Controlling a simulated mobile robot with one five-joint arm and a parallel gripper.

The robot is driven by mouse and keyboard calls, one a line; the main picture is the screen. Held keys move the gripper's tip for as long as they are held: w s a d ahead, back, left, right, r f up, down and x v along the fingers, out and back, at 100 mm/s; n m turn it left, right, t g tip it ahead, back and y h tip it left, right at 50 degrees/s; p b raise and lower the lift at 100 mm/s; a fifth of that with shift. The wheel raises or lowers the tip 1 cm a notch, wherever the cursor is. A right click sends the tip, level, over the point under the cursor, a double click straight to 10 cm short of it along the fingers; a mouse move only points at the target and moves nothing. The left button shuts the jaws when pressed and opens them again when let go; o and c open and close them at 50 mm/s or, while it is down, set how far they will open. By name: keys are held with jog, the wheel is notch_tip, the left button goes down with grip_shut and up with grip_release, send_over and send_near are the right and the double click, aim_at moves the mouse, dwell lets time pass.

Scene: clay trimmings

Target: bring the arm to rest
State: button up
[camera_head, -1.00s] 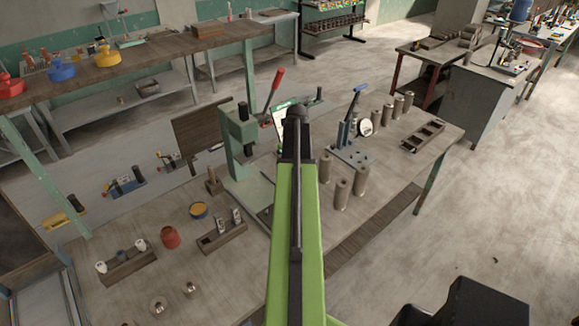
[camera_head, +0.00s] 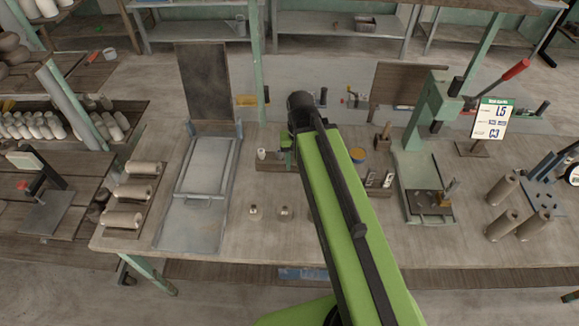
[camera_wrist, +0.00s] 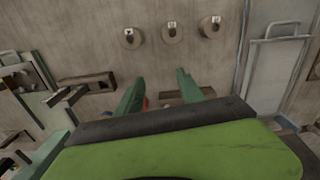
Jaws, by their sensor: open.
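My green arm (camera_head: 345,205) reaches up from the bottom of the head view and leans left over the workbench (camera_head: 215,250). My gripper is mostly hidden by the arm there; only a bit of green shows beside a wooden holder. In the wrist view my gripper (camera_wrist: 160,88) has its two green fingers apart, with nothing held between them. Something orange-red (camera_wrist: 147,102) shows low between the fingers, partly hidden. A wooden block (camera_wrist: 190,95) lies beyond the fingers; I cannot tell the gap to it.
A green press (camera_head: 425,130) and a sign (camera_head: 493,118) stand to the right. Grey-brown cylinders (camera_head: 505,222) stand near the right edge. A grey metal frame (camera_head: 203,170) lies left, beside several lying rolls (camera_head: 130,192). Small round pieces (camera_head: 254,211) sit mid-bench.

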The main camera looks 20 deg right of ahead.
jog(key=a+n, duration=0.1)
jog(key=a, duration=0.1)
jog(key=s+a+n, duration=0.1)
jog(key=shift+a+n, duration=0.3)
jog(key=shift+a, duration=0.1)
jog(key=shift+w, duration=0.1)
notch_tip(320, 180, down, 12)
jog(key=b, duration=1.1)
jog(key=shift+b, duration=0.4)
jog(key=shift+d+r, duration=0.1)
jog(key=shift+c, duration=0.4)
jog(key=shift+c, duration=0.4)
